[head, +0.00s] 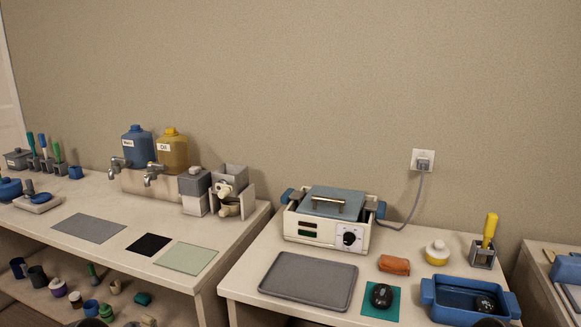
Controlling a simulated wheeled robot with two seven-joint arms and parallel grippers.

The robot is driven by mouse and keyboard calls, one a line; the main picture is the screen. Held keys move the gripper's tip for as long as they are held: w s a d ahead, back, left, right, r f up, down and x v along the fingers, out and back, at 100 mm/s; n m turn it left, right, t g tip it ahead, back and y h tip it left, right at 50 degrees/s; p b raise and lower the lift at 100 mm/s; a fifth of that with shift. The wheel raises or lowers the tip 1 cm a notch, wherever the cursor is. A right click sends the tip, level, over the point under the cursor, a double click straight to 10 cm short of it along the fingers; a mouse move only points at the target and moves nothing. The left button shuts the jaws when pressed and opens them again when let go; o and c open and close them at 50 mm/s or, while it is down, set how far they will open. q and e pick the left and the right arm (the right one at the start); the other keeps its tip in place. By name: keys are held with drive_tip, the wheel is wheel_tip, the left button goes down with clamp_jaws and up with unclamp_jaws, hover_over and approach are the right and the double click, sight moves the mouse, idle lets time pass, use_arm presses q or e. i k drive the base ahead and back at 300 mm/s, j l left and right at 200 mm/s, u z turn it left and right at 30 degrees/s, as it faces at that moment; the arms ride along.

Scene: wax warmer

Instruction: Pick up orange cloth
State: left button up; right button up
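An orange cloth (394,265), folded or rolled into a small bundle, lies on the right-hand table. It sits in front of the white wax warmer (318,232) and to the right of a grey tray (308,280). A teal mat (393,305) with a dark round object (381,296) on it lies just in front of the cloth. Nothing touches the cloth from above.
A power cord (411,212) runs from the warmer to a wall socket (423,160). A gap separates this table from the left one.

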sight(387, 263)
drive_tip(key=l+u, duration=0.15)
drive_tip(key=l, duration=0.25)
drive_tip(key=k+l+u, duration=0.15)
drive_tip(key=l, duration=0.25)
drive_tip(key=k+l+u, duration=0.1)
drive_tip(key=l, duration=0.3)
drive_tip(key=k+l+u, duration=0.15)
drive_tip(key=l, duration=0.25)
drive_tip(key=l+u, duration=0.15)
drive_tip(key=l, duration=0.2)
drive_tip(key=k+l+u, duration=0.15)
drive_tip(key=l, duration=0.2)
drive_tip(key=k+l+u, duration=0.1)
drive_tip(key=k+l, duration=0.15)
drive_tip(key=l, duration=0.1)
